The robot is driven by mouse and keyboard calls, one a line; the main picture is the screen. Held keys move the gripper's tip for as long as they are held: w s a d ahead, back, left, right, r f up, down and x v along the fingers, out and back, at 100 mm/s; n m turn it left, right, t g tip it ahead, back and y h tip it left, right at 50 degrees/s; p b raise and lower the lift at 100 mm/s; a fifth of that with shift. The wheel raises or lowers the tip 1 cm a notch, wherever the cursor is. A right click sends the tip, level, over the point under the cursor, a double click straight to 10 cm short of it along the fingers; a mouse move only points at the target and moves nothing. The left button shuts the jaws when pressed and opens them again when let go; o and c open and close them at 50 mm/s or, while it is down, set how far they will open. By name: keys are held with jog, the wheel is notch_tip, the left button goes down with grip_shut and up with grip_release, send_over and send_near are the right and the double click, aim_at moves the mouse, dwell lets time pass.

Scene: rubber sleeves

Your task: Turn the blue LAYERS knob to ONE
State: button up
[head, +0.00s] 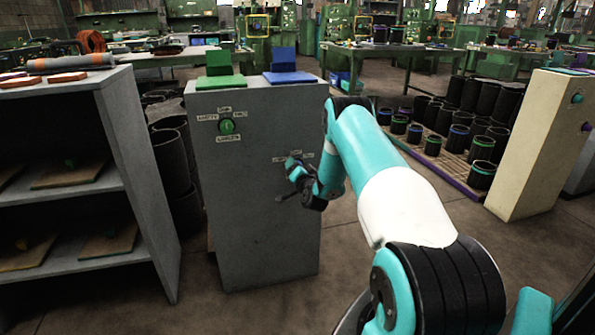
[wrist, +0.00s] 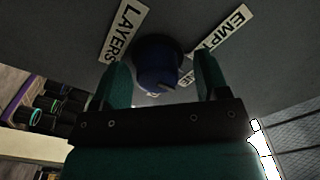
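The blue LAYERS knob (wrist: 158,66) sits on the grey cabinet face between my two fingers in the wrist view. My gripper (wrist: 162,58) is open, with a gap between each finger and the knob. A LAYERS label (wrist: 124,32) is left of the knob and an EMPTY label (wrist: 229,36) is right. Another label (wrist: 187,78), partly hidden by the right finger, ends in E. A pale mark shows at the knob's lower end; which label it points at is unclear. In the head view my gripper (head: 293,178) is at the cabinet's right side and largely covers the knob.
The grey cabinet (head: 255,240) also carries a green knob (head: 227,127) with labels on its left. A shelf unit (head: 140,190) is at left. Black sleeves (head: 482,150) stand at right.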

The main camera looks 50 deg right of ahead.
jog(key=shift+s+f, duration=0.1)
jog(key=b+v, duration=1.7)
jog(key=b, duration=0.5)
jog(key=shift+a+b, duration=0.2)
jog(key=shift+b, duration=0.15)
